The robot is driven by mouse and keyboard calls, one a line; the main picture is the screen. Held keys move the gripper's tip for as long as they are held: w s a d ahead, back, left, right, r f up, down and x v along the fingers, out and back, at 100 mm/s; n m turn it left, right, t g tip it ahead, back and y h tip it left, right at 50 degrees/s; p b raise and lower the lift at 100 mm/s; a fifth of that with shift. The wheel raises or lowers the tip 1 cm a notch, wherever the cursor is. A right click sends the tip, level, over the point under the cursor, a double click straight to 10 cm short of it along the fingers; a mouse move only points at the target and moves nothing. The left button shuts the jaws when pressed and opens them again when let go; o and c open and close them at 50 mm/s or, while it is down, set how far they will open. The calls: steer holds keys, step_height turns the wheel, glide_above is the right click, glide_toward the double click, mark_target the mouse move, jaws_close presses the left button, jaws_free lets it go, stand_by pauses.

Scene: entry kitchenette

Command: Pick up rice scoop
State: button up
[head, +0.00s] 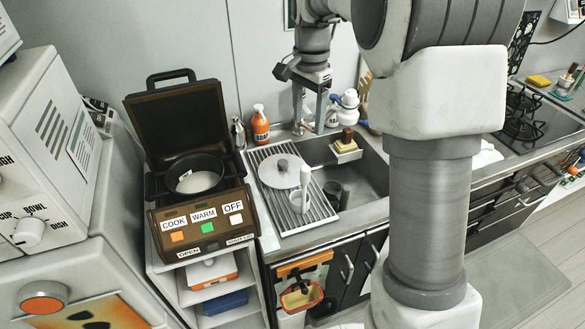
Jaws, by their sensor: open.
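A slim white upright piece (305,176) stands at a small white cup (298,202) on the draining rack; it may be the rice scoop, but its shape is too small to be sure. My gripper (309,128) points down above the back edge of the sink, its two fingers apart and nothing seen between them. It is behind and above the rack, apart from the cup and the white piece. A dark pan (196,160) with white contents sits in the open brown cooker (160,222); no scoop can be made out clearly there.
An orange bottle (260,126) and white bottles (348,108) stand behind the sink (368,178). A sponge holder (346,148) is at the sink.

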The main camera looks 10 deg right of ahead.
mark_target(305, 167)
steer(key=shift+m, duration=0.3)
steer(key=f, duration=1.2)
steer(key=shift+w+f+p, duration=0.2)
steer(key=shift+w+p, duration=0.15)
steer(key=shift+p, duration=0.05)
steer(key=shift+s+f+p, duration=0.15)
steer(key=shift+f+p, duration=0.15)
steer(key=shift+f, duration=1.1)
steer(key=shift+s+f+p, duration=0.1)
steer(key=shift+f+p, duration=0.15)
steer(key=shift+f, duration=1.15)
jaws_close()
